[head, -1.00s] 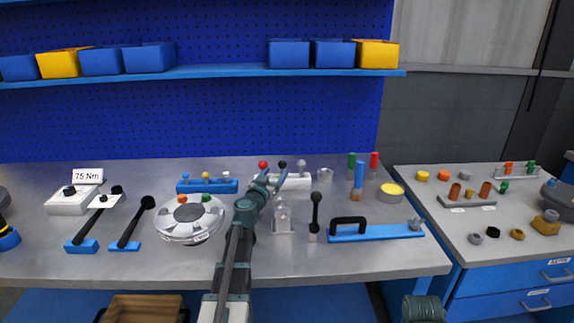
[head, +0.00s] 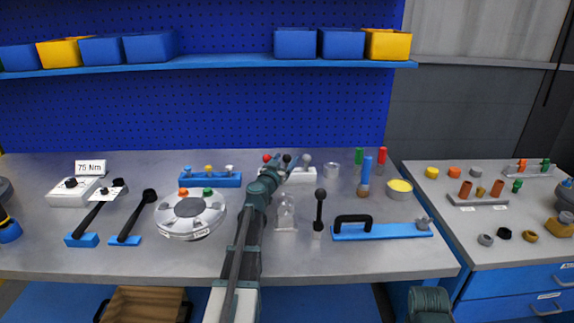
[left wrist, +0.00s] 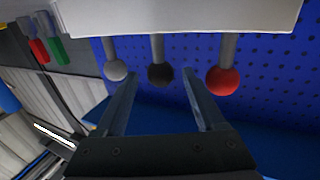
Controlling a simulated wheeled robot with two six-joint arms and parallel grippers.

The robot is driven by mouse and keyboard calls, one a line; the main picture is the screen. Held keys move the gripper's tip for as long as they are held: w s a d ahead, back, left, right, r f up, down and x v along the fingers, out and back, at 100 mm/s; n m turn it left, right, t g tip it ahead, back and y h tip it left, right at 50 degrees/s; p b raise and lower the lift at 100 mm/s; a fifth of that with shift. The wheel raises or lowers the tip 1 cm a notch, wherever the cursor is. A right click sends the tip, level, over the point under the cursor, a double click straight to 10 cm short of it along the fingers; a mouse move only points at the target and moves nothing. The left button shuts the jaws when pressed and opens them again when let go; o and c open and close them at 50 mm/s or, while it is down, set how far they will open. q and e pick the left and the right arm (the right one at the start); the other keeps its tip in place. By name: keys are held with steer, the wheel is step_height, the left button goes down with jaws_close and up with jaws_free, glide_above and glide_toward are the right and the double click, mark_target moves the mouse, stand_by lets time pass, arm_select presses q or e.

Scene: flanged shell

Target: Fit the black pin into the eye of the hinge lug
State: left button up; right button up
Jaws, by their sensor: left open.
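The black pin (head: 287,159) stands in a white block (head: 302,177) at the back of the bench, between a red-balled pin (head: 267,158) and a grey-balled pin (head: 306,160). My left gripper (head: 284,167) is open and reaches to the block. In the left wrist view its fingers (left wrist: 160,82) point at the black ball (left wrist: 159,75), which shows between the fingertips; I cannot tell whether they touch it. A grey upright lug on a small plate, apparently the hinge lug (head: 287,211), stands just right of my left forearm. My right gripper is out of view.
The round flanged shell (head: 172,222) lies left of my arm. A black-knobbed lever (head: 320,208) and a blue bar with a black handle (head: 390,232) are to the right. The grey (left wrist: 116,70) and red (left wrist: 222,80) balls flank my fingers closely. The bench front is mostly clear.

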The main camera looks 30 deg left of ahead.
arm_select(q)
steer(key=w, duration=0.5)
steer(key=shift+a+f, duration=0.1)
steer(key=shift+a, duration=0.3)
steer(key=shift+c, duration=0.3)
jaws_close()
